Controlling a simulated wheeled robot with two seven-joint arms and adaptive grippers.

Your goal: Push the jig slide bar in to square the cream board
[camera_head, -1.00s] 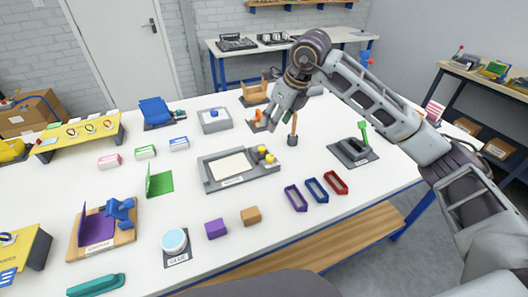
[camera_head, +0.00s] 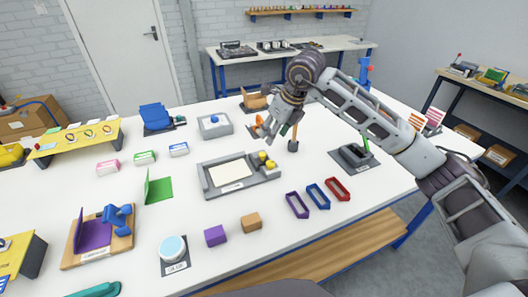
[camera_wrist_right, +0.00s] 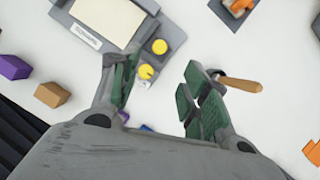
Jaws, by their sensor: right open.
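The grey jig (camera_head: 209,189) lies flat mid-table, with the cream board (camera_head: 230,172) in its recess. I cannot clearly tell the slide bar apart from the jig's right end. My right gripper (camera_head: 273,132) is open and empty, just behind and above the knobs' end of the jig. My left gripper is not in view.
A wooden-handled tool (camera_head: 293,138) stands close to the right gripper. Purple, blue and red frames (camera_head: 318,195) lie right of the jig. A purple block (camera_head: 215,235) and a brown block (camera_head: 251,223) lie in front. A grey tray (camera_head: 215,127) sits behind the jig.

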